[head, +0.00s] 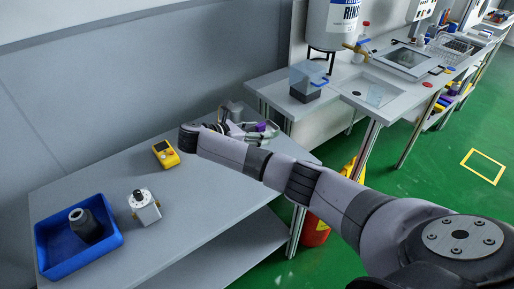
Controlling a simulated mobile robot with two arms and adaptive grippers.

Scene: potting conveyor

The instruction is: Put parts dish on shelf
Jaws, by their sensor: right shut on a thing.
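My right arm reaches from the lower right across the grey table (185,225). My right gripper (264,131) is at the table's back right corner, partly behind my own arm. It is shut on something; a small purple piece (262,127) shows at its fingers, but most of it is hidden. A blue tray (62,268) sits at the table's front left, away from the gripper, with a dark grey hollow part (90,229) tilted in it. I cannot tell which thing is the parts dish. A lower shelf (225,258) shows under the table. My left gripper is out of view.
A yellow device (166,154) and a white block with a metal top (145,206) stand on the table. A clear jug (308,80) stands on the bench behind, by a white tank (333,22). A red and yellow container (316,230) stands on the floor.

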